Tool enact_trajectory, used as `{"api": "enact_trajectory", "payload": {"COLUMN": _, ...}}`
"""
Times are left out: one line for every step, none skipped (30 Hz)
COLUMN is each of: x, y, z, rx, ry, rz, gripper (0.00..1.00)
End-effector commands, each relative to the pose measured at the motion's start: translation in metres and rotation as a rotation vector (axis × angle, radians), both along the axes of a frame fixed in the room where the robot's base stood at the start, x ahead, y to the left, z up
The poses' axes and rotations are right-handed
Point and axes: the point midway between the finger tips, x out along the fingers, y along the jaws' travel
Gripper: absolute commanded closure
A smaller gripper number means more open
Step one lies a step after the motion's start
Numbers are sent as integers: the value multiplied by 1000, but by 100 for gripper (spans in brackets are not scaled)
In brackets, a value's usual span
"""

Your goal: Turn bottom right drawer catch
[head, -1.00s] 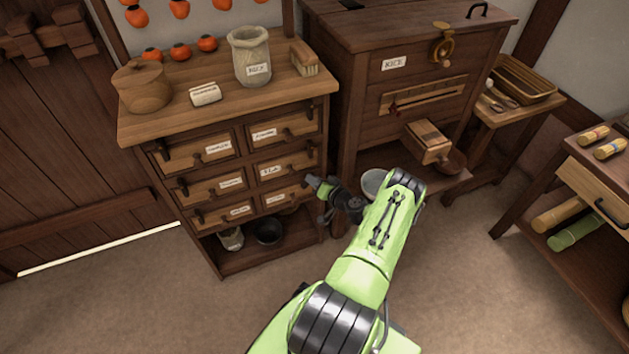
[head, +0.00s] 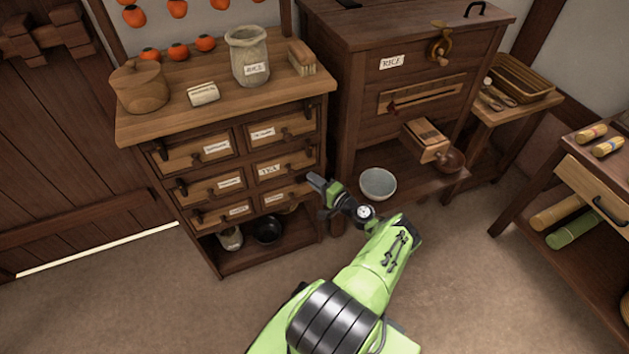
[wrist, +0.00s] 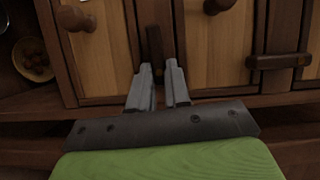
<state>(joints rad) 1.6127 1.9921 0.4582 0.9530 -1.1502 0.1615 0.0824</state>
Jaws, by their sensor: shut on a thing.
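The bottom right drawer (head: 289,194) sits in the lowest row of the small drawer chest, with a pale label on its front. My gripper (head: 318,183) is at its right end in the head view and hides the catch there. In the wrist view the catch (wrist: 155,48) is a dark wooden bar, standing upright in the picture between two pale drawer panels. My gripper (wrist: 161,82) is shut on it, one grey finger on each side. A round knob (wrist: 75,17) is to its left and another (wrist: 218,5) to its right.
Another dark catch (wrist: 278,61) lies crosswise at the right of the wrist view. A pale bowl (head: 378,183) stands on the rice chest's low ledge (head: 415,186), close to my wrist. A dark pot (head: 268,230) is on the shelf under the drawers. The floor in front is clear.

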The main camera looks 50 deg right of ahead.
Motion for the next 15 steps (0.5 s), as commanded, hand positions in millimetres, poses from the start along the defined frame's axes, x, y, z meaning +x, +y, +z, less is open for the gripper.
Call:
{"api": "enact_trajectory", "payload": {"x": -1, "y": 0, "z": -2, "rx": 16, "ry": -6, "rz": -1, "gripper": 100}}
{"api": "enact_trajectory", "payload": {"x": -1, "y": 0, "z": -2, "rx": 26, "ry": -11, "rz": -1, "gripper": 100}}
{"api": "enact_trajectory", "payload": {"x": -1, "y": 0, "z": -2, "rx": 36, "ry": -16, "rz": -1, "gripper": 100}}
{"api": "enact_trajectory", "payload": {"x": -1, "y": 0, "z": -2, "rx": 42, "ry": -20, "rz": -1, "gripper": 100}}
{"api": "enact_trajectory", "payload": {"x": -1, "y": 0, "z": -2, "rx": 47, "ry": -24, "rz": 0, "gripper": 100}}
{"api": "enact_trajectory", "payload": {"x": 0, "y": 0, "z": -2, "rx": 54, "ry": -28, "rz": 0, "gripper": 100}}
{"api": "enact_trajectory", "payload": {"x": 0, "y": 0, "z": -2, "rx": 57, "ry": -30, "rz": 0, "gripper": 100}}
{"api": "enact_trajectory", "payload": {"x": 0, "y": 0, "z": -2, "rx": 60, "ry": -32, "rz": 0, "gripper": 100}}
{"api": "enact_trajectory", "payload": {"x": 0, "y": 0, "z": -2, "rx": 64, "ry": -33, "rz": 0, "gripper": 100}}
{"api": "enact_trajectory", "payload": {"x": 0, "y": 0, "z": -2, "rx": 66, "ry": -35, "rz": 0, "gripper": 100}}
{"api": "enact_trajectory", "payload": {"x": 0, "y": 1, "z": -2, "rx": 68, "ry": -36, "rz": 0, "gripper": 100}}
{"api": "enact_trajectory", "payload": {"x": 0, "y": 1, "z": -2, "rx": 70, "ry": -36, "rz": 0, "gripper": 100}}
{"api": "enact_trajectory", "payload": {"x": 0, "y": 1, "z": -2, "rx": 71, "ry": -36, "rz": 0, "gripper": 100}}
{"api": "enact_trajectory", "payload": {"x": 0, "y": 1, "z": -2, "rx": 70, "ry": -37, "rz": 0, "gripper": 100}}
{"api": "enact_trajectory", "payload": {"x": 0, "y": 1, "z": -2, "rx": 70, "ry": -37, "rz": 0, "gripper": 100}}
